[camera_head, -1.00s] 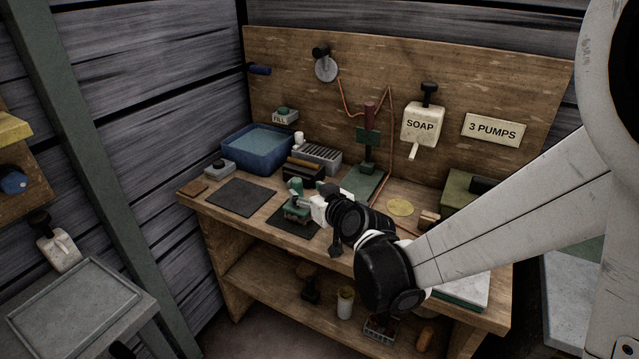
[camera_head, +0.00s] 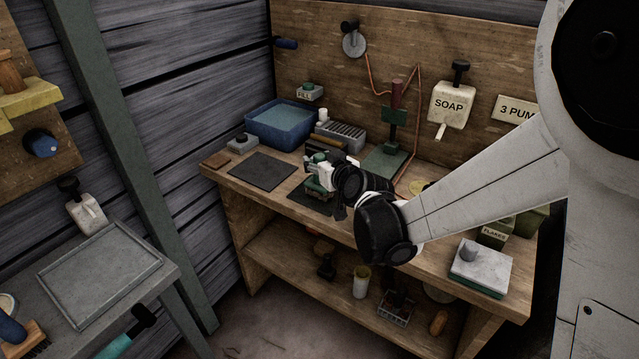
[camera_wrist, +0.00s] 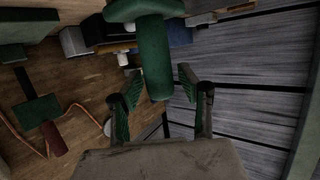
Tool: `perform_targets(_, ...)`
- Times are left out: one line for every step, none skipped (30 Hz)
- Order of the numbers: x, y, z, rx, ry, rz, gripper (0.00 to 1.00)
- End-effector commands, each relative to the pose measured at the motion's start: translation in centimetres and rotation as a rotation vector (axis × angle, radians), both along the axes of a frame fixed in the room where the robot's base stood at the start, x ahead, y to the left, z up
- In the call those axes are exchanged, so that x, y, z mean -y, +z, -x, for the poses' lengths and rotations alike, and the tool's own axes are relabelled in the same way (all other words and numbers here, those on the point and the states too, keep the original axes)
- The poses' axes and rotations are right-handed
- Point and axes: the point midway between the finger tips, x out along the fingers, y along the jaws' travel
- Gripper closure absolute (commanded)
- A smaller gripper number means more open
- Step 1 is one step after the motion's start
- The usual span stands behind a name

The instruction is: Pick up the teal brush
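A teal handle (camera_head: 116,346) with a black end lies low at the left in the head view, by the grey side table. It looks like the teal brush; the frame edge cuts it off, and I see no bristles. My gripper (camera_head: 318,171) is far from it, over the wooden bench near a small green thing above a dark mat. In the wrist view my gripper (camera_wrist: 160,92) has its two fingers apart. A dark green T-shaped thing (camera_wrist: 155,55) reaches between them with gaps beside it, so I see no firm hold.
The grey side table (camera_head: 155,262) carries a tray (camera_head: 105,275). A blue-handled brush (camera_head: 30,340) sits at the far-left corner. The bench holds a blue tub (camera_head: 285,128), a dark mat (camera_head: 262,170) and a block stand (camera_head: 482,266). Floor between table and bench is clear.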

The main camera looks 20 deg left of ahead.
Motion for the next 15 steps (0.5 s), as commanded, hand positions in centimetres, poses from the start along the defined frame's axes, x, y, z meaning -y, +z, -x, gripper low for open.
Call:
perform_targets(0.01,0.00,0.00,0.000,0.000,0.000,0.72)
perform_targets(0.01,0.00,0.00,0.000,0.000,0.000,0.76)
perform_targets(0.01,0.00,0.00,0.000,0.000,0.000,0.81)
perform_targets(0.02,-0.01,0.00,0.000,0.000,0.000,0.85)
perform_targets(0.02,-0.01,0.00,0.000,0.000,0.000,0.89)
perform_targets(0.02,-0.01,0.00,0.000,0.000,0.000,0.94)
perform_targets(0.02,0.00,0.01,0.000,0.000,0.000,0.98)
perform_targets(0.02,0.00,0.01,0.000,0.000,0.000,1.00)
perform_targets(0.02,0.00,0.01,0.000,0.000,0.000,1.00)
perform_targets(0.02,0.00,0.01,0.000,0.000,0.000,1.00)
perform_targets(0.02,0.00,0.01,0.000,0.000,0.000,1.00)
perform_targets(0.03,0.02,0.00,0.000,0.000,0.000,1.00)
perform_targets(0.03,0.02,0.00,0.000,0.000,0.000,1.00)
perform_targets(0.03,0.02,0.00,0.000,0.000,0.000,1.00)
perform_targets(0.03,0.02,0.00,0.000,0.000,0.000,1.00)
